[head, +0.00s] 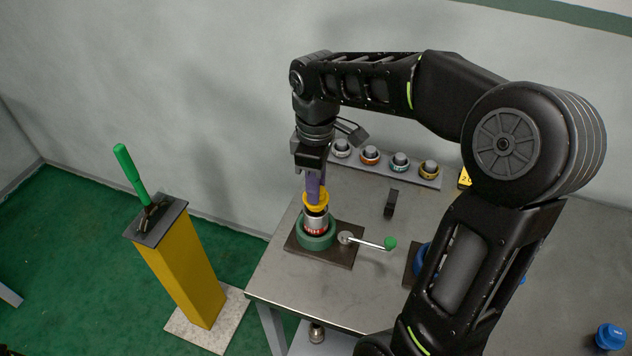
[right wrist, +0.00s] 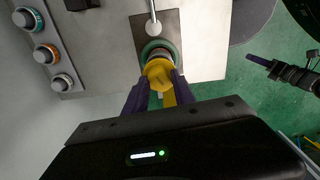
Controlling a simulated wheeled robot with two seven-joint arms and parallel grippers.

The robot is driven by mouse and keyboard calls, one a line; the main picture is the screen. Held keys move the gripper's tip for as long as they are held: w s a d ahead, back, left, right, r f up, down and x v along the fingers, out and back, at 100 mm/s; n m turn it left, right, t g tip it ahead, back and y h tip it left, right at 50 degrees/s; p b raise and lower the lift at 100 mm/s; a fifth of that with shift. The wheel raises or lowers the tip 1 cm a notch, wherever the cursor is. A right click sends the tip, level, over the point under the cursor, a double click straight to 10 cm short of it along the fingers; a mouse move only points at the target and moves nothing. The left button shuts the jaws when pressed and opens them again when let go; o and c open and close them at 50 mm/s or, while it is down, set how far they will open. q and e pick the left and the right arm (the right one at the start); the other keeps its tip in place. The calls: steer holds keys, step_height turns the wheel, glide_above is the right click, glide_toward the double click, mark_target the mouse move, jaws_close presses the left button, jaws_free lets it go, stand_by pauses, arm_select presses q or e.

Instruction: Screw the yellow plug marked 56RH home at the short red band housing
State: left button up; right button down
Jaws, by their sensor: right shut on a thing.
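My right gripper (head: 316,200) comes down from above, its purple fingers shut on the yellow plug (head: 317,207). The plug sits upright at the mouth of a metal housing with a red band (head: 315,231). I cannot tell how deep its thread is in. The housing stands in a green round vise (head: 302,241) on a dark base plate. In the right wrist view the yellow plug (right wrist: 158,72) is between the fingers (right wrist: 155,88), over the green vise ring (right wrist: 147,50). Its marking is not readable. My left gripper does not show in the head view.
A lever with a green knob (head: 389,243) sticks out right of the vise. A rack (head: 390,172) with several banded housings stands behind. A blue vise (head: 420,256) is partly hidden by my arm. A blue plug (head: 610,336) is lower right. A yellow post (head: 180,270) stands left.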

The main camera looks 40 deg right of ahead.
steer(key=shift+f+b, duration=0.75)
steer(key=shift+f, duration=0.65)
stand_by(0.9)
steer(key=c, duration=1)
jaws_free()
steer(key=shift+o, duration=0.2)
step_height(320, 180, up, 8)
steer(key=shift+f, duration=0.1)
